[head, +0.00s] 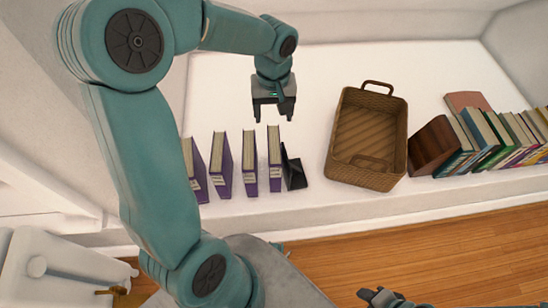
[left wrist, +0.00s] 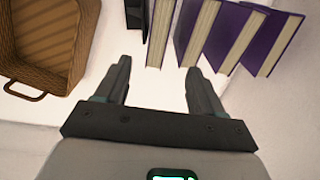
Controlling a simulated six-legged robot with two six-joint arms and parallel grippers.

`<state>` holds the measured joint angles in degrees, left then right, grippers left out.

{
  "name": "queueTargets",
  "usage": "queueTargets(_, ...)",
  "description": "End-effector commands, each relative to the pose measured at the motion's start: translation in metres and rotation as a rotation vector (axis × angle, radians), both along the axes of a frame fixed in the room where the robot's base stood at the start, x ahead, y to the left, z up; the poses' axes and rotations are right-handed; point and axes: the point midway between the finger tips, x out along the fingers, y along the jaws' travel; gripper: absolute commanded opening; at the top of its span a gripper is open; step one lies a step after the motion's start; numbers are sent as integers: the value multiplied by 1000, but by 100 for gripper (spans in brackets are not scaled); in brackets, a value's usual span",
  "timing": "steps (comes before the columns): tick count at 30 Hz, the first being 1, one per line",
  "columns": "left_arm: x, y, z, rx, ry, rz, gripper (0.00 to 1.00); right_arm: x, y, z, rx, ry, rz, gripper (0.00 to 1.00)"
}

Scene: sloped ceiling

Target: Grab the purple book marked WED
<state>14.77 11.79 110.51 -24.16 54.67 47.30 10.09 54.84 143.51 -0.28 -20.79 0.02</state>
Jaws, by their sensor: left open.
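Several purple books stand upright in a row on the white ledge; in the head view they are the leftmost book (head: 196,170), the second (head: 221,166), the third (head: 249,164) and the rightmost (head: 274,160). Their spine labels are too small to read, so I cannot tell which is marked WED. My left gripper (head: 273,112) is open and empty, above and behind the rightmost books. In the left wrist view its fingers (left wrist: 156,72) point toward the page edge of the book (left wrist: 161,32) nearest the bookend, apart from it. My right gripper (head: 385,299) only partly shows at the bottom edge.
A black bookend (head: 294,168) stands right of the purple books. A wicker basket (head: 342,135) sits beyond it, also in the left wrist view (left wrist: 75,45). Several mixed books (head: 485,140) lean at far right. The ledge (head: 225,95) behind the purple books is clear.

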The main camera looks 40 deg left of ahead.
Motion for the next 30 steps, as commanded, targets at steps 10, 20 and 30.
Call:
queueTargets(10,3,-8,-83,-4,8,-6,68,0,0,-19,0,0,0,43)
queueTargets(20,3,-4,-117,-4,8,-7,68,0,0,-27,0,0,0,43)
queueTargets(30,3,1,-151,-4,3,-7,68,0,0,-33,0,0,0,43)
